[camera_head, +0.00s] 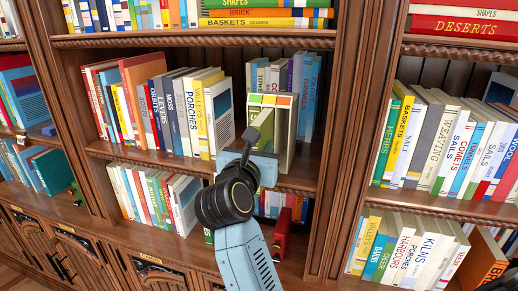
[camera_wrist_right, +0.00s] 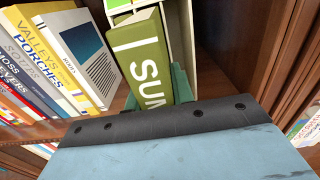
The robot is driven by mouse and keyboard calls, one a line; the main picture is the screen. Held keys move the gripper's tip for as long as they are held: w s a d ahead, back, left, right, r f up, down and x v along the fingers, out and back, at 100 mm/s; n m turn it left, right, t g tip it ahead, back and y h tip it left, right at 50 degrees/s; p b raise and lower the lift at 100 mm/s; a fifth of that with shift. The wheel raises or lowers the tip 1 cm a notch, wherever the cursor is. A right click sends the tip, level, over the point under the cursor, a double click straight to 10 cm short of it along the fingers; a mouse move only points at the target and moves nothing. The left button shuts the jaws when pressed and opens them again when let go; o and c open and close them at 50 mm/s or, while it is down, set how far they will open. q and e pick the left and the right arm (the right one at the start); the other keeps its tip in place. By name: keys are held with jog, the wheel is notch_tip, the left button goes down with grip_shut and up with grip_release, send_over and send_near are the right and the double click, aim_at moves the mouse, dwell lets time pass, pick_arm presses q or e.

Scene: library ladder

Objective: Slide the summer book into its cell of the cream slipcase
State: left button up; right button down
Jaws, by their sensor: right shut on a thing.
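The summer book (camera_wrist_right: 146,62) is green, with white letters "SUM" on its spine, which faces my right wrist camera. My right gripper (camera_wrist_right: 156,92) is shut on it, teal fingers at its sides. The cream slipcase (camera_wrist_right: 190,42) stands directly behind and beside the book; how deep the book sits in a cell is hidden. In the head view the slipcase (camera_head: 287,140) stands upright on the middle shelf, with orange, yellow and green marks along its top. My right gripper (camera_head: 262,140) is in front of it and covers most of the book. My left gripper is not in view.
A row of books (camera_head: 190,112) stands left of the slipcase on the same shelf, with a gap between. Blue and white books (camera_head: 305,85) stand behind it. A wooden upright (camera_head: 345,130) closes the bay on the right. A red object (camera_head: 282,232) is on the shelf below.

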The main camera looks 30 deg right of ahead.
jog(key=shift+x, duration=2.05)
jog(key=c, duration=1.1)
grip_release()
jog(key=shift+s, duration=0.1)
jog(key=shift+a, duration=0.1)
jog(key=shift+s+a+f, duration=0.1)
jog(key=shift+s+a, duration=0.1)
jog(key=shift+a, duration=0.05)
jog(key=v, duration=1.2)
jog(key=a+f+n+t+y+b, duration=0.1)
jog(key=f+n+t+y+b, duration=0.1)
jog(key=f, duration=0.6)
jog(key=a+f+n+t+y+b, duration=0.1)
jog(key=f+n+t+y+b, duration=0.1)
jog(key=f+n+y+b, duration=0.2)
jog(key=a+f+n+t+y+b, duration=0.1)
jog(key=f+n+t+y+b, duration=0.1)
jog(key=f+y, duration=0.5)
jog(key=shift+s+a+f+n+b, duration=0.15)
jog(key=shift+f+n+b, duration=0.35)
jog(key=shift+f, duration=1)
jog(key=shift+s+a+f+n+b, duration=0.15)
jog(key=shift+f+n+b, duration=0.35)
jog(key=shift+f, duration=1.05)
jog(key=shift+c, duration=0.5)
